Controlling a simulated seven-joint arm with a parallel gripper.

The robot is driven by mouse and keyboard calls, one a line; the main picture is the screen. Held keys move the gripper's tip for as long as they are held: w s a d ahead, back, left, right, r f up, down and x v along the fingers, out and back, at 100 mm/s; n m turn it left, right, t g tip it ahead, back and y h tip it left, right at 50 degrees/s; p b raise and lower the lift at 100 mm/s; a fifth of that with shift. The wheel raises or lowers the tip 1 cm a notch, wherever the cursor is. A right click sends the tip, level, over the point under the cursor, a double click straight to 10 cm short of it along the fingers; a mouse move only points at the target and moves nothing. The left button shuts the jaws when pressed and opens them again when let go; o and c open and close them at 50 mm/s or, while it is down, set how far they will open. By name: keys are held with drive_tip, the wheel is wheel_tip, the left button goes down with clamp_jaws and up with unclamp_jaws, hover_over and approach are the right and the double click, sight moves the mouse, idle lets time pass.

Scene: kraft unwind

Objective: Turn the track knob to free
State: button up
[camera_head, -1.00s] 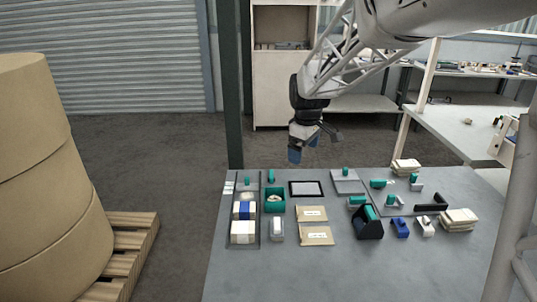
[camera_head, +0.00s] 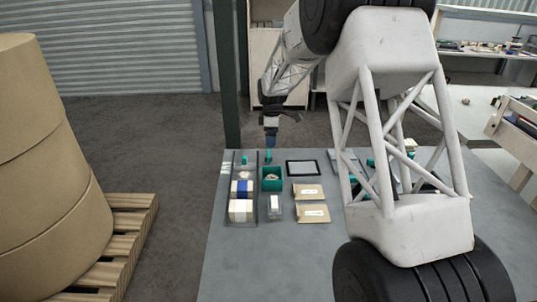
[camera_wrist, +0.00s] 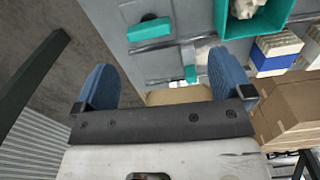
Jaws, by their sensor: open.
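Two teal knob-like parts stand at the back left of the grey table: a left one (camera_head: 244,158) at the far end of the long track tray, and a right one (camera_head: 268,156) behind a teal box. I cannot tell which is the track knob; no label is readable. The wrist view shows a teal bar (camera_wrist: 148,30) on a grey plate and a second teal piece (camera_wrist: 190,72) between my fingers, partly cut off by the gripper body. My gripper (camera_head: 271,138) is open and empty, blue fingers downward, near the table's back edge. It also shows in the wrist view (camera_wrist: 160,82).
The teal box (camera_head: 272,186), a blue-and-white carton (camera_head: 241,189), a black-framed panel (camera_head: 303,168) and kraft envelopes (camera_head: 313,213) lie in front. A dark green post (camera_head: 226,75) stands close left of my gripper.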

sight(269, 153)
drive_tip(key=shift+w+a+f+n, duration=0.2)
drive_tip(key=shift+w+a+f, duration=0.1)
drive_tip(key=shift+w+f, duration=0.3)
drive_tip(key=shift+w+a+f+n, duration=0.25)
drive_tip(key=shift+w+f, duration=0.2)
drive_tip(key=shift+f, duration=0.2)
drive_tip(key=shift+f, duration=0.1)
drive_tip(key=shift+f, duration=3.8)
drive_tip(key=c, duration=0.9)
